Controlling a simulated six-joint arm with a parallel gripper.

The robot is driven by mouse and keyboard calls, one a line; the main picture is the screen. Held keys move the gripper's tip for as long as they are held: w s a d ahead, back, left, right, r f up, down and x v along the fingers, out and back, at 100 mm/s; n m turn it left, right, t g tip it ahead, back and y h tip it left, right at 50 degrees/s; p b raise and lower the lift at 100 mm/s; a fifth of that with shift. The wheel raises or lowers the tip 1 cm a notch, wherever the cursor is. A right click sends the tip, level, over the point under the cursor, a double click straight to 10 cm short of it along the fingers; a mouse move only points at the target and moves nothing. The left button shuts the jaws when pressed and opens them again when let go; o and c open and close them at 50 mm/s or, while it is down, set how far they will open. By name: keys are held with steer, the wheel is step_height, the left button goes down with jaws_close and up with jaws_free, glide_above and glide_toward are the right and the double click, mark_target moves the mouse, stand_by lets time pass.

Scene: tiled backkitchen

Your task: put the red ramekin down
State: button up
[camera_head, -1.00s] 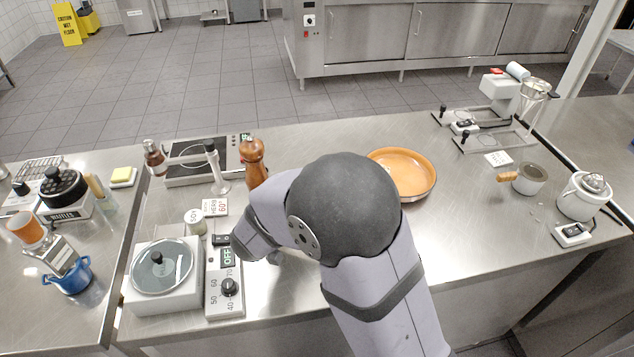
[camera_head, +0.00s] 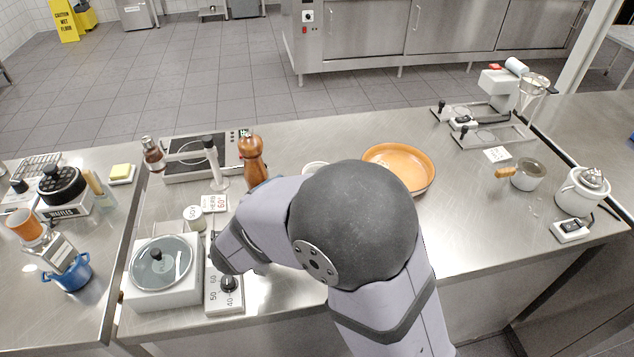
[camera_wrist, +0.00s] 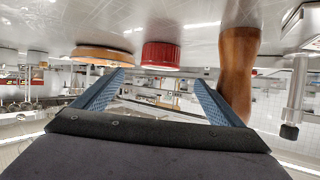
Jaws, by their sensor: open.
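The red ramekin (camera_wrist: 160,55) stands on the steel counter (camera_wrist: 190,20) in the wrist view, where the picture is upside down. My gripper (camera_wrist: 160,77) is open, with one blue finger on each side of the picture. The ramekin shows between the fingertips and beyond them, apart from both. In the head view a pale round rim (camera_head: 315,166) shows just behind my arm, between the pepper mill and the orange dish; it is likely the ramekin's.
A wooden pepper mill (camera_head: 252,162) stands left of the pale rim, and an orange dish (camera_head: 425,187) lies to its right. A lidded pot unit (camera_head: 135,292) and a dial unit (camera_head: 222,308) are at the front left.

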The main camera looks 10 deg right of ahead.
steer(key=d+r+m+g+h+p, duration=0.2)
steer(key=d+r+p, duration=0.2)
steer(key=d, duration=0.4)
steer(key=d+r+m+g+h+p, duration=0.1)
steer(key=d+r+m+h+p, duration=0.2)
steer(key=d, duration=0.5)
steer(key=w+d+r+n+t+y+p, duration=0.4)
steer(key=w+r, duration=0.3)
steer(key=w, duration=0.5)
steer(key=w+a+f+n+y+p, duration=0.1)
steer(key=w+a+n+y, duration=0.25)
steer(key=a, duration=0.25)
steer(key=w+a+f+n+y, duration=0.2)
steer(key=a+n+y, duration=0.15)
steer(key=a, duration=0.25)
steer(key=s+f+g, duration=0.2)
steer(key=s, duration=0.1)
steer(key=s+a+f+g+y, duration=0.1)
steer(key=s+f+g, duration=0.2)
steer(key=s, duration=0.1)
steer(key=s+a+f+g, duration=0.1)
steer(key=s+f+g, duration=0.1)
steer(key=s+f, duration=0.1)
steer(key=shift+s+f+m+y, duration=0.2)
steer(key=shift+s+m+y, duration=0.15)
steer(key=shift+s, duration=0.25)
steer(key=shift+p+x, duration=0.5)
steer(key=shift+x, duration=0.55)
